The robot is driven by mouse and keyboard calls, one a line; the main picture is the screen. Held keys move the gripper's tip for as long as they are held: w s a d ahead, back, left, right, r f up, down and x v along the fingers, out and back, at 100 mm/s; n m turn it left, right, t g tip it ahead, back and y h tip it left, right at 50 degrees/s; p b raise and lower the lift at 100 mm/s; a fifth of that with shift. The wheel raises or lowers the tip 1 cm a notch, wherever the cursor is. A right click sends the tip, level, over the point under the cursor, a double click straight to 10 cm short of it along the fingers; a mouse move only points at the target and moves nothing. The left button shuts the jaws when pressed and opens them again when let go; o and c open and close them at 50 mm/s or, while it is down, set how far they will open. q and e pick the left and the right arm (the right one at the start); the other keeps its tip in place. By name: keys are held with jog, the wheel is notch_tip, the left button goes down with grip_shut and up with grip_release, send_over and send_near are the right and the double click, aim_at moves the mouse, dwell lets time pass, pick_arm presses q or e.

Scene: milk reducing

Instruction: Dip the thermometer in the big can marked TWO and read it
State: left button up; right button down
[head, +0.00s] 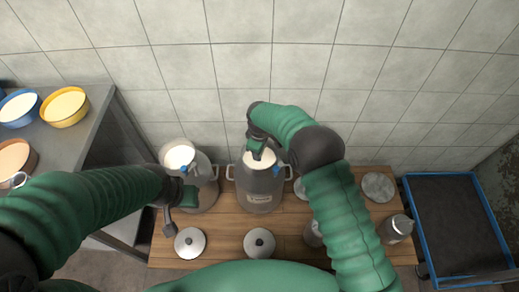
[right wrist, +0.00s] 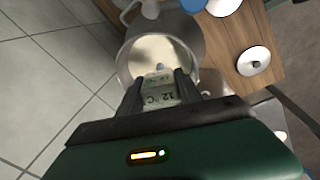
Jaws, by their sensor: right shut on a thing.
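A big metal can (head: 258,190) stands open at the middle of the wooden bench, with pale milk inside. Its front label is too small to read. In the right wrist view the can (right wrist: 195,35) lies below my fingers. My right gripper (right wrist: 160,84) is shut on the thermometer (right wrist: 158,92), over the can's mouth. The thermometer's display seems to read 12 °C. Its lower end points into the can; how deep it sits is unclear. My left gripper (head: 178,207) hangs before the left can (head: 205,190), apparently empty; its jaw opening is unclear.
The left can also holds milk. Two round lids (head: 190,242) (head: 259,243) lie along the bench's (head: 222,240) front. A small metal vessel (head: 396,228) and a grey disc (head: 378,187) are at the right. Bowls (head: 64,107) stand on the left table. A blue-edged cart (head: 455,225) stands right.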

jog(key=shift+r, duration=0.1)
notch_tip(320, 180, up, 10)
jog(key=p, duration=0.7)
dwell(0.3)
